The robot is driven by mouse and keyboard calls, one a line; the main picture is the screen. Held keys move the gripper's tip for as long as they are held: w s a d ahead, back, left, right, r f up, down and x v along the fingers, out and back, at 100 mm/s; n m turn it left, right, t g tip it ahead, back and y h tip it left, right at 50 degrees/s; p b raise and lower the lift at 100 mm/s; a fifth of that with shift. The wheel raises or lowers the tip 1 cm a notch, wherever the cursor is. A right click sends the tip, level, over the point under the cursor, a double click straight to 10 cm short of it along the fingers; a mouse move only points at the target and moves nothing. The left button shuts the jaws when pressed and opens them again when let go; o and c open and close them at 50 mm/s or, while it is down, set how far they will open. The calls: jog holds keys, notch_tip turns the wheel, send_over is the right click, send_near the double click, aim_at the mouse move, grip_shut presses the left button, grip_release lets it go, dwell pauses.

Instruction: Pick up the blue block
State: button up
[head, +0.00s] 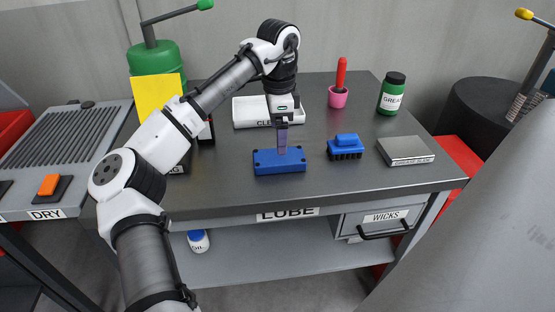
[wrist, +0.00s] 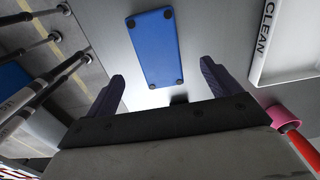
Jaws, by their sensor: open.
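The blue block (head: 279,162) is a flat, rectangular block with dark round spots near its corners. It lies on the dark bench top near the front middle. In the wrist view the blue block (wrist: 153,48) shows whole, ahead of and roughly between the fingers. My gripper (head: 282,148) points down over the block in the head view, its purple finger overlapping the block's back edge. In the wrist view my gripper (wrist: 162,82) has its two fingers wide apart with nothing between them. I cannot tell the exact height of the fingertips above the block.
Behind are a white tray (head: 246,113), a pink cup (head: 338,98) with a red-handled tool, and a green jar (head: 391,95). A yellow sheet (head: 155,97) stands left.

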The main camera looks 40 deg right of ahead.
aim_at(279, 160)
jog(key=f, duration=0.3)
jog(key=f+p, duration=0.1)
jog(key=f, duration=0.3)
jog(key=shift+s+f, duration=0.2)
jog(key=shift+f, duration=0.05)
jog(key=c, duration=1.3)
